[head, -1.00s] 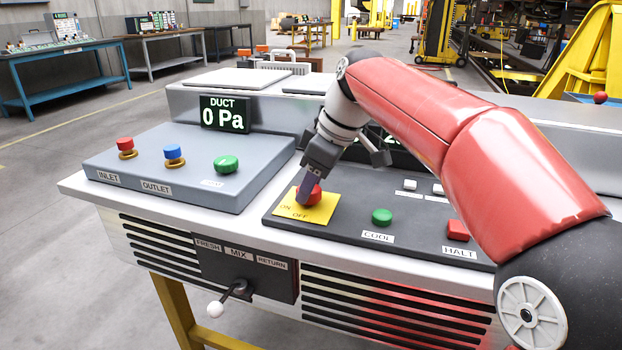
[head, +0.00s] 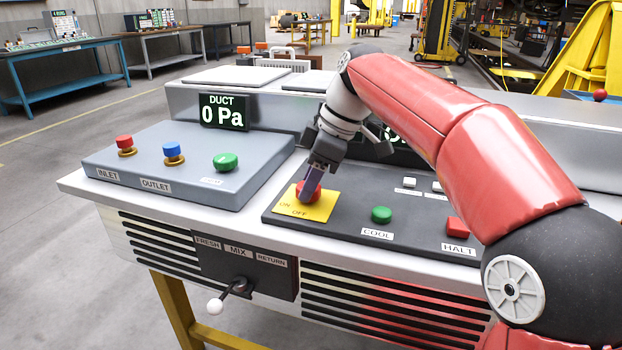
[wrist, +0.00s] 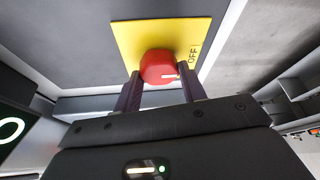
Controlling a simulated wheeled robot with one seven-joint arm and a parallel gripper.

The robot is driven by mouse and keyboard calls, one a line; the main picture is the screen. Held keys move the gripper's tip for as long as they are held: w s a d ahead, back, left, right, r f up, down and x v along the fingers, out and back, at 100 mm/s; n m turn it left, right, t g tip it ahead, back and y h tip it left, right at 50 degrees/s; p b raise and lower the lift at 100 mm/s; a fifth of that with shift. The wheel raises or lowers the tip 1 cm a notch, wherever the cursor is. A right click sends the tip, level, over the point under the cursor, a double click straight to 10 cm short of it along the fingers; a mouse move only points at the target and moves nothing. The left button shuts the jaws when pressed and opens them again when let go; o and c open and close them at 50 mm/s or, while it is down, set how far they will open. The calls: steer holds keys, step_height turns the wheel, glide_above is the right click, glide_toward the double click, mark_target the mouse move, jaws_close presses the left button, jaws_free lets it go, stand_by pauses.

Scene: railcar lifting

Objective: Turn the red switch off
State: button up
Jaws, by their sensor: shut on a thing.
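The red switch (head: 309,190) is a round knob on a yellow plate (head: 322,211) marked ON at left and OFF at right, on the dark panel. My gripper (head: 308,193) comes down on it from above and is shut on it. In the wrist view, the red switch (wrist: 158,67) sits between the two fingers, and its white pointer mark is turned toward the OFF lettering on the yellow plate (wrist: 190,36). In the head view the fingers hide part of the knob, and its mark does not show there.
The dark panel also bears a green COOL button (head: 381,214) and a red HALT button (head: 457,227). A grey panel (head: 185,187) with red, blue and green buttons lies left. A lever (head: 228,296) sticks out in front. The DUCT display (head: 224,112) reads 0 Pa.

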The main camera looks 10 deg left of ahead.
steer(key=o, duration=1)
steer(key=shift+v, duration=3.9)
